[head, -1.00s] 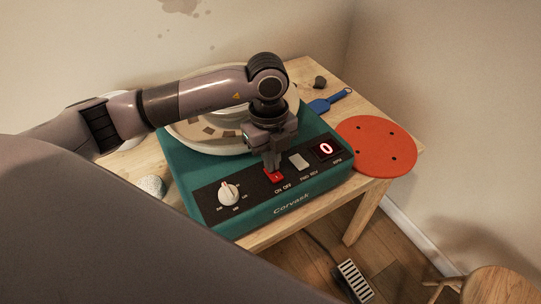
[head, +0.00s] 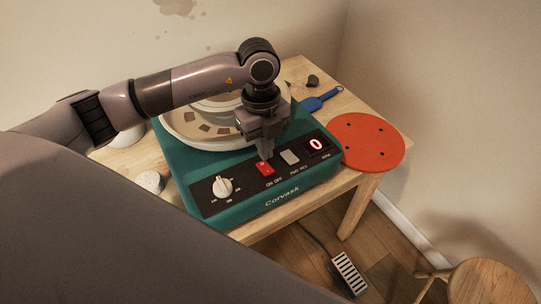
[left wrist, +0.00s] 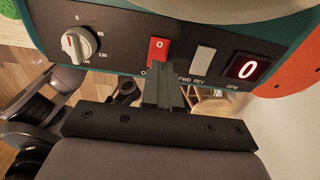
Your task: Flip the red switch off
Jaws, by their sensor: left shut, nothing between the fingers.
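The red switch (head: 264,169) sits on the black front panel of a teal pottery wheel labelled Corvask, above the words ON OFF. It also shows in the left wrist view (left wrist: 159,48), with a white O mark on its upper part. My left gripper (head: 267,155) is shut and empty, its fingertips just behind and above the switch in the head view. In the left wrist view the closed fingers (left wrist: 163,90) point at the switch's lower end and hide part of the lettering. I cannot tell whether they touch it. My right gripper is not in view.
The panel also has a white dial (head: 222,187), a grey FWD REV switch (head: 289,158) and a display (head: 316,145) reading 0. An orange disc (head: 367,141) and a blue tool (head: 320,99) lie on the wooden table. A stool (head: 485,282) and pedal (head: 349,273) stand below.

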